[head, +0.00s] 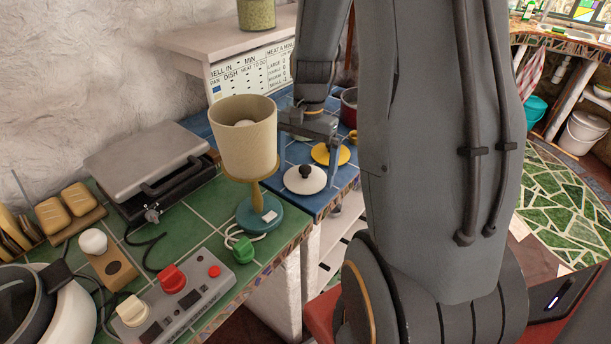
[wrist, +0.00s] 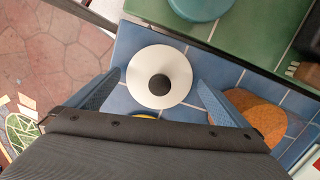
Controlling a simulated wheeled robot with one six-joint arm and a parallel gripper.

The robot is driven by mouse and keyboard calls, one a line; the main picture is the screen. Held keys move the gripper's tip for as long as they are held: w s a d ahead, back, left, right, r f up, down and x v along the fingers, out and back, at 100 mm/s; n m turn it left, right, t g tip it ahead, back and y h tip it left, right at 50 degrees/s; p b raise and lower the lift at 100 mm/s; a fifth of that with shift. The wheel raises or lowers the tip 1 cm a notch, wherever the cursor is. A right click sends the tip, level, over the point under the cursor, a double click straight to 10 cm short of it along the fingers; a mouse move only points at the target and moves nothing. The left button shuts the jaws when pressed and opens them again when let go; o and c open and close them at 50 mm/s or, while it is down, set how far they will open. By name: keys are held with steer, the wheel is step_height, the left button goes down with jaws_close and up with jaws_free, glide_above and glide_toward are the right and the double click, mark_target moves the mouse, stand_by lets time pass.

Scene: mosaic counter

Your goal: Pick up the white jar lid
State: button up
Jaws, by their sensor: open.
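The white jar lid (head: 304,183) is round with a dark knob and lies knob up on the blue tiled counter, near its front edge. In the wrist view the lid (wrist: 159,60) is below and ahead of my gripper (wrist: 158,80), roughly centred between the two spread blue fingers. In the head view my gripper (head: 308,138) hangs over the blue counter, just behind the lid. My gripper is open and empty. The lid is fully visible in the wrist view; how high the fingers are above it is hard to tell.
A yellow lid (head: 322,154) lies close behind the white one. A lamp (head: 244,135) with a teal base (head: 262,216) stands just left. An orange-brown round piece (wrist: 256,115) lies right of the fingers in the wrist view. The counter edge is close to the lid.

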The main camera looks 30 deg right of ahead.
steer(key=shift+f, duration=0.3)
steer(key=shift+c, duration=0.3)
steer(key=c, duration=0.9)
